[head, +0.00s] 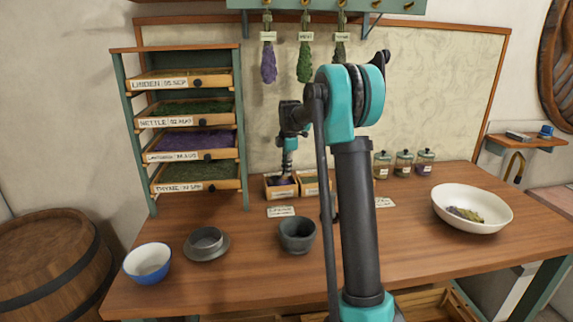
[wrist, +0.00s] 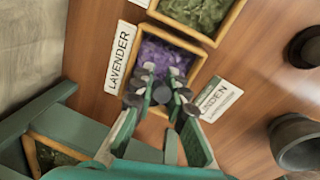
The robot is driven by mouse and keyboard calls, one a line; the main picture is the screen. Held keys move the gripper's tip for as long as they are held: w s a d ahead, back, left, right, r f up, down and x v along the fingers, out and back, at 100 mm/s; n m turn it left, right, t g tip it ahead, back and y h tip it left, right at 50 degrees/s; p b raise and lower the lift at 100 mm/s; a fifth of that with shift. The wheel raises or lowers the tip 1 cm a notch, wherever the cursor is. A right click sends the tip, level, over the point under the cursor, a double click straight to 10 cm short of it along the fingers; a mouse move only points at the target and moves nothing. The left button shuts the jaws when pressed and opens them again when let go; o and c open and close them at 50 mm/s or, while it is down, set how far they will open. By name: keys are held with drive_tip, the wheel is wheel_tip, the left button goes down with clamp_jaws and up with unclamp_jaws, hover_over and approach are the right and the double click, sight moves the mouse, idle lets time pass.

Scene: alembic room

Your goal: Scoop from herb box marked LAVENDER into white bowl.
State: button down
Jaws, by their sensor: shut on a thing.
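The herb box (wrist: 185,82) full of purple herb lies beside a card reading LAVENDER (wrist: 120,58) in the wrist view. In the head view this box (head: 282,194) stands on the table behind my arm's left side. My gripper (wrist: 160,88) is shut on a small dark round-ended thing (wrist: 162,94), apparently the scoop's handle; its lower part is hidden. My gripper (head: 288,158) is directly over the purple herb in the head view.
A box of green herb (wrist: 218,38) adjoins the lavender box. A grey mortar (head: 297,235), a dark dish (head: 206,250) and a blue-white bowl (head: 147,270) stand in front. A drying rack (head: 245,150) rises at left. Several jars (head: 403,164) stand behind.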

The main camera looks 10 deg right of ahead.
drive_tip(key=shift+f, duration=1.9)
drive_tip(key=shift+d, duration=0.15)
drive_tip(key=shift+d, duration=1.05)
wheel_tip(320, 180, up, 8)
drive_tip(key=shift+r, duration=0.25)
